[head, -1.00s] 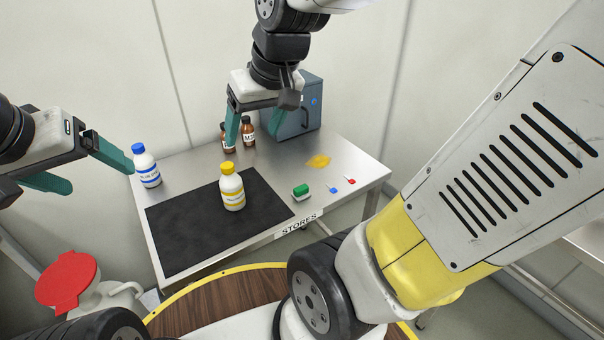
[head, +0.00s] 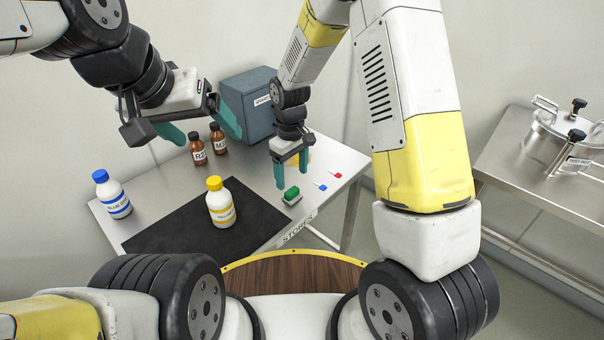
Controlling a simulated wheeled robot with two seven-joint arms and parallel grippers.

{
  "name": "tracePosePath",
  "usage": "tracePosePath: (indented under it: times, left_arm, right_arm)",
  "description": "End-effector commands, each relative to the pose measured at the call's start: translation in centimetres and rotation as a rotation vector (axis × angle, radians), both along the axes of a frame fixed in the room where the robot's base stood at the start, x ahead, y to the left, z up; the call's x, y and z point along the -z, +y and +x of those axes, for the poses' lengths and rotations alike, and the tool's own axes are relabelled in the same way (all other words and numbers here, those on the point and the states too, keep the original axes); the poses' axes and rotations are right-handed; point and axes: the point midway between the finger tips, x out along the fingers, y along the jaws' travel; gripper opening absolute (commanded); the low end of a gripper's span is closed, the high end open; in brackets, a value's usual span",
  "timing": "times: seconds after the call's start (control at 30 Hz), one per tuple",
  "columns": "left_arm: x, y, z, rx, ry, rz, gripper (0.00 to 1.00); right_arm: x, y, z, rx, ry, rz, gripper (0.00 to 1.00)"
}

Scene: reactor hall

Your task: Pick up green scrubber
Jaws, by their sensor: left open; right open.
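The green scrubber (head: 291,193), green on top with a white lower part, lies on the steel table just right of the black mat. My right gripper (head: 292,185) points down directly over it, open, with its teal fingertips close to the scrubber. I cannot tell whether they touch it. My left gripper (head: 208,138) is open and empty, above the back left of the table near the brown bottles.
A yellow-capped bottle (head: 221,205) stands on the black mat (head: 180,231). A blue-capped bottle (head: 113,196) is at left. Brown bottles (head: 198,150) and a grey-blue box (head: 250,105) stand behind. Small blue (head: 321,187) and red (head: 337,175) items lie right of the scrubber.

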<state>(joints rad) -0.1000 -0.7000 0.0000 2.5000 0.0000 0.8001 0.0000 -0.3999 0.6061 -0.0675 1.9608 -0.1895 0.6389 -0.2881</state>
Motion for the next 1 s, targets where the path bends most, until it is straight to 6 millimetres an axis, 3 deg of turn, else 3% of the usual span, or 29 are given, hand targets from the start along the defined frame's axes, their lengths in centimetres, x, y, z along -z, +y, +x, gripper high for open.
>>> tracePosePath:
  times: [0.5,0.83,1.0]
  left_arm:
    - [0.0,0.0,0.0,0.0,0.0,0.0,0.84]
    - [0.0,0.0,0.0,0.0,0.0,0.0,0.84]
    - [0.0,0.0,0.0,0.0,0.0,0.0,0.84]
  right_arm:
    - [6.6,0.1,0.2,0.001,0.002,-0.001,0.73]
    - [7.4,0.1,0.3,0.002,-0.001,0.001,0.73]
    - [7.4,0.1,0.3,0.002,-0.001,0.001,0.39]
